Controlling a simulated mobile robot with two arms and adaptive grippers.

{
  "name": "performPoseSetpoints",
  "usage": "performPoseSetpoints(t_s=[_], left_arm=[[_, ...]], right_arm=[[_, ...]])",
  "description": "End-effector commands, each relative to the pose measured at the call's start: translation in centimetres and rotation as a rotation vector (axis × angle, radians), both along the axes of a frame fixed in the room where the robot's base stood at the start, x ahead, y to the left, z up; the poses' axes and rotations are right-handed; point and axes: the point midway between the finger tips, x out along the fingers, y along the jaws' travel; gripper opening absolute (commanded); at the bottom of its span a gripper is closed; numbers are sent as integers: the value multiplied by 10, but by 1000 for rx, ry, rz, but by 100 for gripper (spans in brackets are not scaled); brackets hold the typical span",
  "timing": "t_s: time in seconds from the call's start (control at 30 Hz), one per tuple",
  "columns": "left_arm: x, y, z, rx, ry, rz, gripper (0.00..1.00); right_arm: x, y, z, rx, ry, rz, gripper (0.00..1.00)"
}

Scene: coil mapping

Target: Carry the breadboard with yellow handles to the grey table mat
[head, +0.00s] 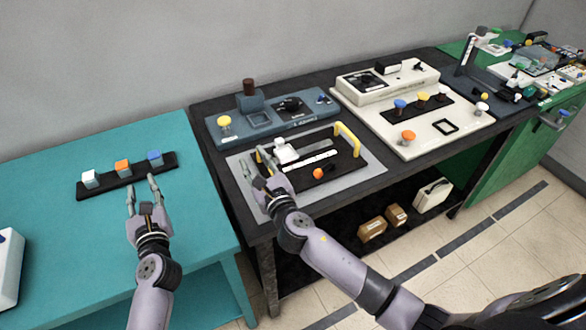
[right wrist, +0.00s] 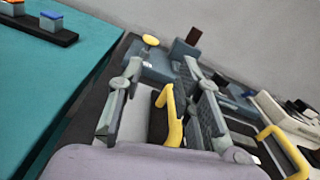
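The black breadboard (head: 345,168) with yellow handles lies on the grey mat (head: 368,174) on the dark table. Its right handle (head: 348,138) is clear. Its left handle (right wrist: 171,115) stands between the two fingers of my right gripper (right wrist: 165,92) in the right wrist view, with gaps on both sides. In the head view my right gripper (head: 255,170) is open at the board's left end and partly hides it. My left gripper (head: 142,192) is open and empty over the teal table.
A black strip (head: 125,179) with white, orange and blue blocks lies on the teal table (head: 60,245). A blue-grey device (head: 262,120) stands behind the mat, and a white device (head: 425,130) stands to its right. Brown boxes (head: 372,230) are on the lower shelf.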

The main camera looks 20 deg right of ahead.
Motion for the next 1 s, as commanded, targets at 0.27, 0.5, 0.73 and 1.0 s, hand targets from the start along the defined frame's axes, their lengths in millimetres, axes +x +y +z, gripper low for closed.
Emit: performPoseSetpoints(t_s=[0.27, 0.5, 0.73, 1.0], left_arm=[[0, 0, 0, 0, 0, -1, 32], [0, 0, 0, 0, 0, 0, 32], [0, 0, 0, 0, 0, 0, 32], [0, 0, 0, 0, 0, 0, 32]], right_arm=[[-45, -9, -2, -2, 4, 1, 32], [-93, -17, -1, -3, 3, 1, 32], [-114, -22, 0, -3, 1, 0, 32], [-116, -22, 0, -4, 0, 0, 32]])
